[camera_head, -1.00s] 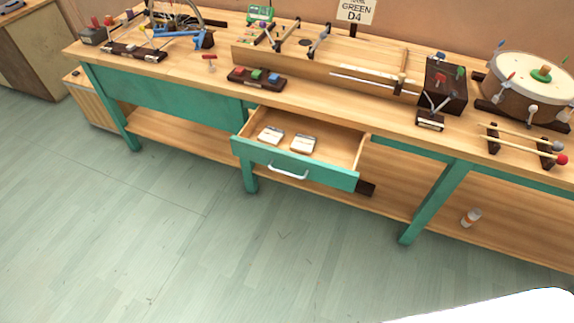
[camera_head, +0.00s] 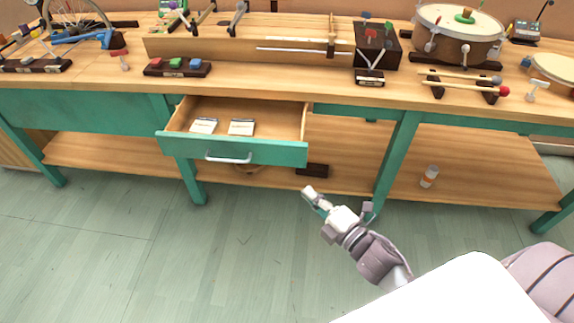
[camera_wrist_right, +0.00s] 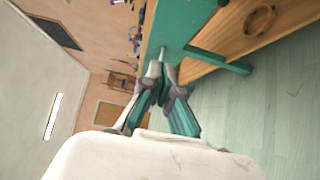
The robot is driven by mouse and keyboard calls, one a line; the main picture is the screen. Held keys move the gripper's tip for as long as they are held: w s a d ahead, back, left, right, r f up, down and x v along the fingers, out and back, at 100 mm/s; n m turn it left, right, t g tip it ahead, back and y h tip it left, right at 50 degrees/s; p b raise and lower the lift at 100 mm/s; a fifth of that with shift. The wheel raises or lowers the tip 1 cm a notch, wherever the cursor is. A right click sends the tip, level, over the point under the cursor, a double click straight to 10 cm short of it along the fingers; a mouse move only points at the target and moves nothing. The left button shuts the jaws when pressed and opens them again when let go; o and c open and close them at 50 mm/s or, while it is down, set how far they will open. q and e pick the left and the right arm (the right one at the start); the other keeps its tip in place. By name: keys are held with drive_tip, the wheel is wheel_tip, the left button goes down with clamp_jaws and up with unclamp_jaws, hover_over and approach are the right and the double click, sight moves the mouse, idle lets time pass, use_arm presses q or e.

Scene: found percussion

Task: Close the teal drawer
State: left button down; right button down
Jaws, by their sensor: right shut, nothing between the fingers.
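The teal drawer (camera_head: 278,153) stands pulled out from the workbench in the head view, with a white bar handle (camera_head: 228,158) on its front. Two small pale blocks (camera_head: 241,127) lie inside it. My right gripper (camera_head: 308,192) is shut and empty, in front of the drawer, below and to the right of its right front corner. It looks apart from the drawer. In the right wrist view my right gripper (camera_wrist_right: 161,68) points at a teal surface that cannot be clearly told as drawer or bench. My left gripper is not in view.
The workbench top (camera_head: 270,86) carries a drum (camera_head: 460,48), a dark box (camera_head: 376,48) and several mallets. A lower shelf (camera_head: 470,178) holds an orange-and-white bottle (camera_head: 429,177). A teal leg (camera_head: 396,157) stands right of the drawer. The floor in front is clear.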

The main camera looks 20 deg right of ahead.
approach(279, 150)
drive_tip(key=w+a, duration=0.3)
drive_tip(key=a, duration=0.1)
drive_tip(key=shift+w+d, duration=0.75)
drive_tip(key=shift+w, duration=0.3)
drive_tip(key=shift+w+d, duration=0.3)
drive_tip(key=shift+w, duration=0.1)
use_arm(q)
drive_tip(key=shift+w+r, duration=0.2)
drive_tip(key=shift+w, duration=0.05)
use_arm(e)
drive_tip(key=shift+w, duration=0.1)
